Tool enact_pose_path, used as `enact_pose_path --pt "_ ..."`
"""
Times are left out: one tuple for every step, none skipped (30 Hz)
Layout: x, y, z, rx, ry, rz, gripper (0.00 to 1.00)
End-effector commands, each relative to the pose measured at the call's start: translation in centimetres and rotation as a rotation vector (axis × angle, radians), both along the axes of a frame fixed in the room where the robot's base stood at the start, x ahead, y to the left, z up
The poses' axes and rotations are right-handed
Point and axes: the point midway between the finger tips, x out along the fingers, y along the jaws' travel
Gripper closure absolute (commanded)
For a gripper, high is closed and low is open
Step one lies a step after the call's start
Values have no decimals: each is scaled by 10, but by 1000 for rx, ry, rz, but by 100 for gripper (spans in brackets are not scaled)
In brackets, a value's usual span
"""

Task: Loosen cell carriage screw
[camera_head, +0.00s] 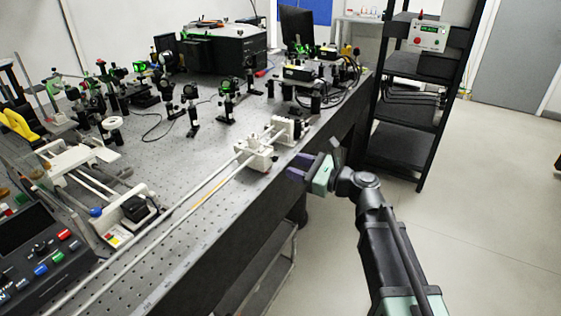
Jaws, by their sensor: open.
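A white cell carriage (256,152) sits on two long parallel rails (205,190) along the front edge of the optical table. A white end block (291,128) stands at the far end of the rails. The carriage screw is too small to make out. My gripper (297,173) is open and empty, just right of the carriage and beyond the table's front edge. Its purple fingertips point left toward the carriage, apart from it.
The perforated table (185,150) carries several optical mounts and a black box (224,50) at the back. A control panel (40,255) with coloured buttons is at lower left. A black shelf rack (405,110) stands behind my arm.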

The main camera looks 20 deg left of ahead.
Motion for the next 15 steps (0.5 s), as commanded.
enact_pose_path --pt "4 13 0 0 0 3 57" --pt "6 20 0 0 -1 3 57" --pt "7 28 0 -1 -1 3 57" --pt "8 33 0 -1 -1 3 57" --pt "10 38 0 -1 -1 2 57" --pt "11 44 0 -1 -1 2 57" --pt "11 47 0 0 -1 1 57" --pt "11 49 0 0 -1 1 57" --pt "12 51 0 0 -1 1 57" --pt "12 53 0 0 -1 1 57" --pt "12 53 0 0 -1 1 57" --pt "12 54 0 -1 -1 0 57" --pt "12 53 0 -1 -1 0 57" --pt "12 53 0 -1 -1 0 57" --pt "11 53 0 -1 -2 0 57"
